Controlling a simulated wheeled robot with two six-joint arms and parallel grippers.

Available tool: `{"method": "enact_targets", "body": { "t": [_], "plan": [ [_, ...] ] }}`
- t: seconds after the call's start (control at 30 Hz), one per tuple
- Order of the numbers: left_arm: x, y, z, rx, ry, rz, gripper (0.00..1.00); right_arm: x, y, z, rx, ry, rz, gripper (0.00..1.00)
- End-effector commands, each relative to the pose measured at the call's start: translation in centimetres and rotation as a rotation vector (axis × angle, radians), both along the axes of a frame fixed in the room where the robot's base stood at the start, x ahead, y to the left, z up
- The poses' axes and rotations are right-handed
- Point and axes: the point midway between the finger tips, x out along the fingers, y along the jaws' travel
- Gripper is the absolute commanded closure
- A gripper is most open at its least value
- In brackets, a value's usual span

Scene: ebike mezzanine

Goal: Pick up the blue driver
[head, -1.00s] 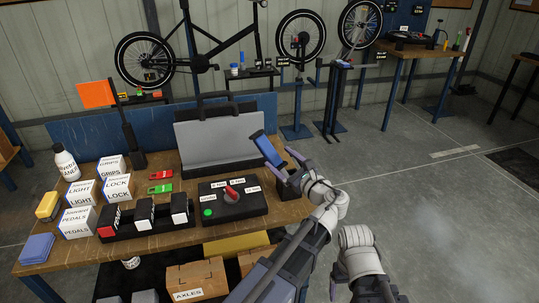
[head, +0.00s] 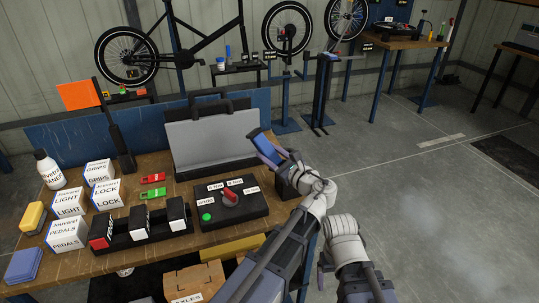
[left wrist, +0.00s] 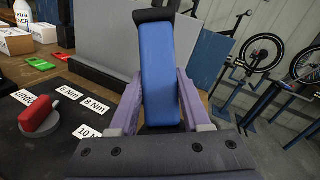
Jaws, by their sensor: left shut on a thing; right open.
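The blue driver (head: 259,139) is in my left gripper (head: 274,154), above the right end of the workbench. In the left wrist view the blue driver (left wrist: 160,65) stands lengthwise between the two purple fingers, with a black part at its far end. My left gripper (left wrist: 156,105) is shut on its near portion, and the near end is partly hidden by the gripper body. My right gripper (head: 325,265) shows only in small part beside its white wrist, low at the right of the bench; its fingertips are hard to make out.
The wooden workbench (head: 150,254) carries a black control box (head: 214,215) with a red knob, a grey panel (head: 208,142), white cartons, and an orange flag (head: 78,95). A dark block stands at the bench's right end below my left gripper.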

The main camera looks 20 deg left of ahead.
Motion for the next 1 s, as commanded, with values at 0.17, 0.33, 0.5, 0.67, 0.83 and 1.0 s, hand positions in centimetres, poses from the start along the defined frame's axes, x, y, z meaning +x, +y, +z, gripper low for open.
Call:
{"method": "enact_targets", "body": {
  "t": [0.17, 0.33, 0.5, 0.67, 0.83, 1.0],
  "plan": [
    [-0.02, 0.02, -0.01, 0.000, 0.000, 0.001, 0.80, 0.00, 0.00, 0.00, 0.000, 0.000, 0.000, 0.18],
    [-0.04, 0.03, -0.02, 0.000, 0.000, 0.001, 1.00, 0.00, 0.00, -0.01, 0.000, 0.000, 0.000, 0.18],
    [-0.04, 0.04, -0.03, 0.000, 0.000, 0.001, 1.00, 0.00, 0.00, -0.01, 0.000, 0.000, 0.000, 0.18],
    [-0.04, 0.05, -0.03, -0.001, 0.000, 0.002, 1.00, 0.00, 0.00, -0.01, 0.000, 0.000, 0.000, 0.18],
    [-0.05, 0.04, 0.01, 0.000, 0.000, 0.001, 1.00, 0.00, 0.00, 0.00, 0.000, 0.000, 0.000, 0.18],
    [-0.06, 0.04, 0.17, 0.000, 0.000, 0.001, 1.00, 0.00, 0.00, 0.15, 0.000, 0.000, 0.000, 0.18]
  ]
}}
